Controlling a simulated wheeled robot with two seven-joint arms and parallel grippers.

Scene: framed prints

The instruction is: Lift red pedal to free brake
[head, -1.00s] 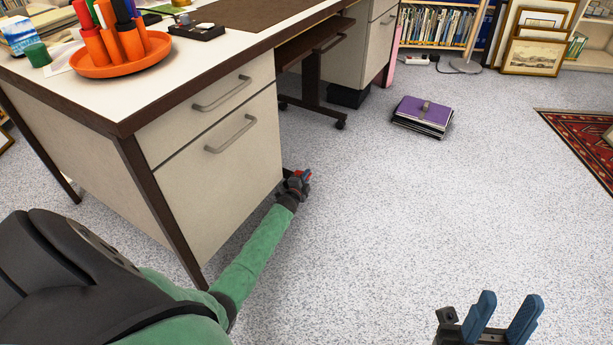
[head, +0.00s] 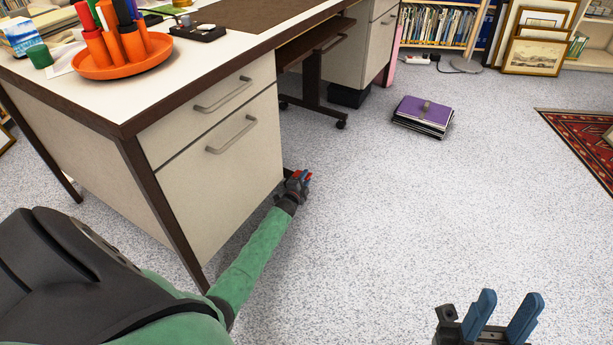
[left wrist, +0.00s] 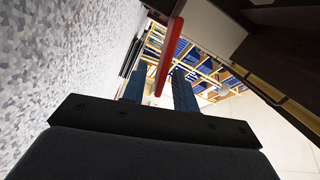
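The red pedal (left wrist: 168,55) is a narrow red bar in the left wrist view, tilted, reaching down between the two blue fingers of my left gripper (left wrist: 160,76). The fingers look apart, with the bar between them and a visible gap on its left side; contact with the right finger is unclear. In the head view, my left gripper (head: 302,181) is low by the desk drawers' bottom corner, with a bit of red beside its fingertips. The pedal's mounting is hidden there. My right gripper (head: 507,305) is open and empty above the floor at bottom right.
The desk (head: 205,205) with its drawer front stands right beside my left arm. A purple folder stack (head: 424,113) lies on the floor beyond. An orange pen holder (head: 122,66) stands on the desktop. The carpet (head: 400,210) at centre right is clear.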

